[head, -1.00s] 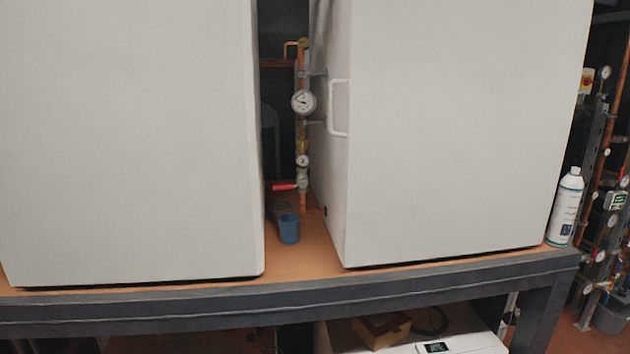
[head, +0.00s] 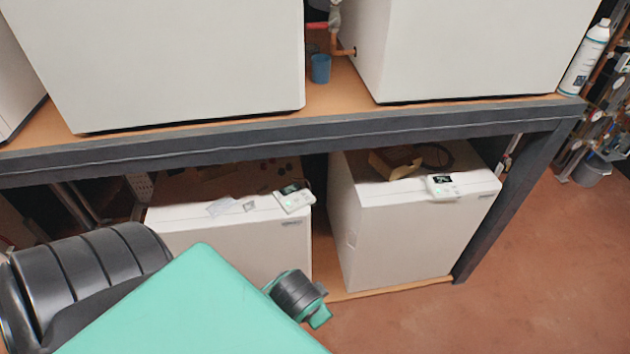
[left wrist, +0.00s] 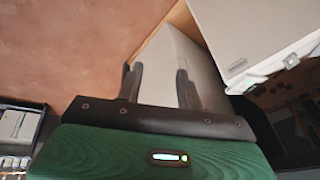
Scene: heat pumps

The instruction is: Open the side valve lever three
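A red valve lever (head: 316,26) sits on a copper pipe in the gap between two large white units, at the top of the head view. It lies roughly level, and the upper pipe is cut off by the frame. Several more gauges and valves show on the pipework (head: 605,125) at the right edge; no label tells which is lever three. My left gripper (left wrist: 157,85) shows in the left wrist view with its two dark fingers apart and nothing between them. It is away from the red lever. My right gripper is not in view.
A dark-edged shelf (head: 300,130) carries the white units, a blue cup (head: 320,68) and a white bottle (head: 585,58). Smaller white units (head: 400,225) with control panels stand below. The reddish floor (head: 520,280) at right is open. A grey bucket (head: 594,171) stands by the pipework.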

